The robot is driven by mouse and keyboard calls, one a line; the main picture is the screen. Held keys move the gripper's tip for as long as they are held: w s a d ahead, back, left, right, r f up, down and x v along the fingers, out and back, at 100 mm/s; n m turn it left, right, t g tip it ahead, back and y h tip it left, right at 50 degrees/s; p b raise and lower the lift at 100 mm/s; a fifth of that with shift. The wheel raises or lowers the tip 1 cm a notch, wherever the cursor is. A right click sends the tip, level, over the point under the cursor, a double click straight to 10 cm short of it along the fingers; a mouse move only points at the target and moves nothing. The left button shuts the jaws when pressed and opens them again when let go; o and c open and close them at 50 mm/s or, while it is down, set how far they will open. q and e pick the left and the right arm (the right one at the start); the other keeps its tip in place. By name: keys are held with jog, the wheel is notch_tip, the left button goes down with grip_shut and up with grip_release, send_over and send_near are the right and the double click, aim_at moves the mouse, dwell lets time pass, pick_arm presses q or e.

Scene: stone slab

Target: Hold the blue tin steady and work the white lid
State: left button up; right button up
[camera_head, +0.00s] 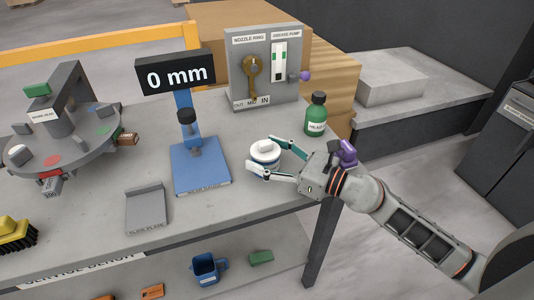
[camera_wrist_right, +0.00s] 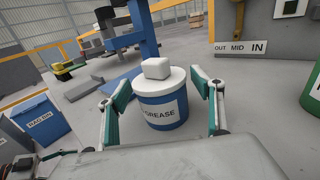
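The blue tin (camera_wrist_right: 161,112), labelled GREASE, stands upright on the grey bench. In the head view the blue tin (camera_head: 266,168) is partly hidden by a finger of my right gripper. Its white lid (camera_wrist_right: 160,84) sits on top, with a blocky white knob (camera_wrist_right: 157,68); the lid also shows in the head view (camera_head: 262,157). My right gripper (camera_head: 259,152) reaches in from the right with one finger on each side of the tin. In the right wrist view the fingers stand apart from the tin, with gaps showing. My left gripper is not in view.
A green bottle (camera_head: 316,116) stands behind my right gripper. A grey panel (camera_head: 300,92) with a nozzle ring and grease pump is at the back. A blue gauge stand (camera_head: 200,168) reading 0 mm is left of the tin. A grey turntable (camera_head: 85,148) is at far left.

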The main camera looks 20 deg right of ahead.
aim_at(278, 161)
dwell(0.3)
jog(key=shift+s+d, duration=0.2)
jog(key=shift+d, duration=0.05)
jog(key=v, duration=0.2)
jog(key=b+v, duration=0.2)
jog(key=v, duration=0.1)
jog(key=shift+s+d+f, duration=0.25)
jog(key=shift+f, duration=0.05)
jog(key=shift+s+d+b, duration=0.2)
jog(key=shift+s+b, duration=0.1)
jog(key=shift+s+d+r, duration=0.25)
jog(key=shift+r, duration=0.05)
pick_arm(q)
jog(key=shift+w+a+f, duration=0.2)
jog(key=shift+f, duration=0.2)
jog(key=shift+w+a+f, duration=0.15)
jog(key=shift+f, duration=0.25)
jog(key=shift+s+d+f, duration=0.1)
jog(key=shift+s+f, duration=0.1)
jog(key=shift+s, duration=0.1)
